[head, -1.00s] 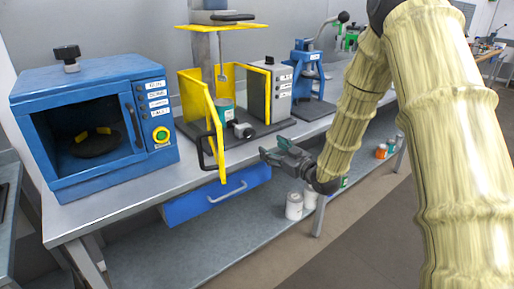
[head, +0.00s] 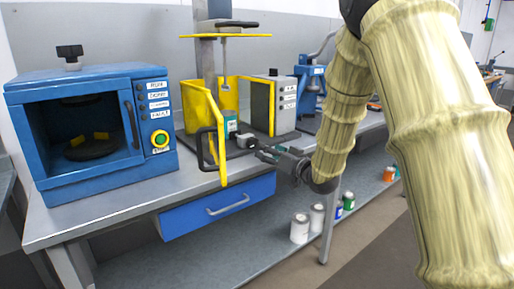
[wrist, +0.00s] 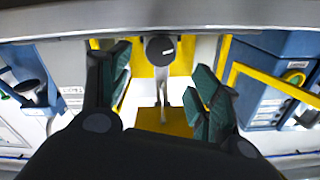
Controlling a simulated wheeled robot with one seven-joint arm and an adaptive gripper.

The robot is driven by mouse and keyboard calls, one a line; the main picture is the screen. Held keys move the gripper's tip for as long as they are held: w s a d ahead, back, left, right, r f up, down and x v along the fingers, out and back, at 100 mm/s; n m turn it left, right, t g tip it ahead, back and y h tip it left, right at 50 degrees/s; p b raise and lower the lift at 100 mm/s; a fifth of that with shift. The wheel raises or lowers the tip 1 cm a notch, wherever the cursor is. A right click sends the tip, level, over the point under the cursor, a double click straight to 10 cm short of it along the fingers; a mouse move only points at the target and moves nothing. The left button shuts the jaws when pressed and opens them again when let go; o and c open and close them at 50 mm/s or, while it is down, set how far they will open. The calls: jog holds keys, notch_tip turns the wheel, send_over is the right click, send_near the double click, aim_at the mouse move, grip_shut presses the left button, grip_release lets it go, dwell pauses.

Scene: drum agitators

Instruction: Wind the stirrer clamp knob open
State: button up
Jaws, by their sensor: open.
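A blue oven-like cabinet (head: 90,120) stands at the left of the bench. A blue drawer (head: 218,205) hangs below the bench top. A grey control box (head: 282,105) stands right of the guard. Several cans (head: 300,228) are on the lower shelf.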

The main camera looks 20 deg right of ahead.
aim_at(255, 144)
jog(key=x, duration=0.7)
jog(key=shift+w+a, duration=0.1)
jog(key=shift+w, duration=0.25)
jog(key=c, duration=1)
